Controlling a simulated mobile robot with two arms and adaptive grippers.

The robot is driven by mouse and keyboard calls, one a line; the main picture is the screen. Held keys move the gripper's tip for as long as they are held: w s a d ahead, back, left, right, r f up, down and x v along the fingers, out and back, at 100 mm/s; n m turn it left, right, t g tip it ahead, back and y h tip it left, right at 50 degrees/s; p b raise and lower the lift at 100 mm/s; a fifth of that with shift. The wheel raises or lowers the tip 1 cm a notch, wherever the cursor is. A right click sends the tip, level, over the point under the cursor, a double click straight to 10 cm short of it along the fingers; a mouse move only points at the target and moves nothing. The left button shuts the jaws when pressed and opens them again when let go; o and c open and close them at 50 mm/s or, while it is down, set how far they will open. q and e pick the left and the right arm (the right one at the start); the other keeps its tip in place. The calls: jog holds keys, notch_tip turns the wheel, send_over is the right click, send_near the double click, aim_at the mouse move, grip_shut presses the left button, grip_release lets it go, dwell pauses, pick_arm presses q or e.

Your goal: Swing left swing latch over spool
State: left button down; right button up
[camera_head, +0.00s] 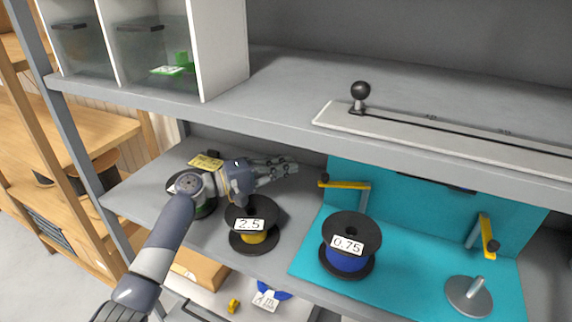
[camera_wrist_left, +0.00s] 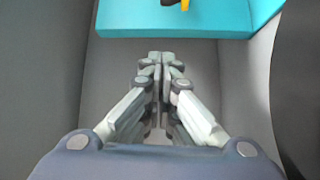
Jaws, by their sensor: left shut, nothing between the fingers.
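The left swing latch (camera_head: 346,184) is a yellow bar with a dark knob at its left end, on a post of the turquoise stand. A dark and yellow bit of it shows at the top of the left wrist view (camera_wrist_left: 180,4). The spool marked 0.75 (camera_head: 348,262), black with blue winding, sits upright on the stand's base right of and below the latch. My left gripper (camera_head: 292,165) is shut and empty, left of the latch knob and apart from it. It also shows in the left wrist view (camera_wrist_left: 161,56). My right gripper is not in view.
The turquoise stand (camera_head: 400,284) also bears a right yellow latch (camera_head: 487,236) and an empty disc with a peg (camera_head: 470,296). A black spool marked 2.5 (camera_head: 252,240) stands below my left gripper. The upper shelf (camera_head: 290,85) overhangs the area.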

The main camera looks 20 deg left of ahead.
pick_arm(q)
jog(key=d+p, duration=0.1)
jog(key=d, duration=0.1)
jog(key=w+d+p, duration=0.1)
jog(key=d+p, duration=0.1)
jog(key=w+d+p, duration=0.1)
jog(key=d, duration=0.1)
jog(key=shift+w+d+r+p, duration=0.1)
jog(key=shift+w+p, duration=0.15)
jog(key=shift+p, duration=0.05)
jog(key=shift+s+d, duration=0.25)
jog(key=shift+s, duration=0.3)
jog(key=shift+f, duration=0.2)
jog(key=shift+w, duration=0.1)
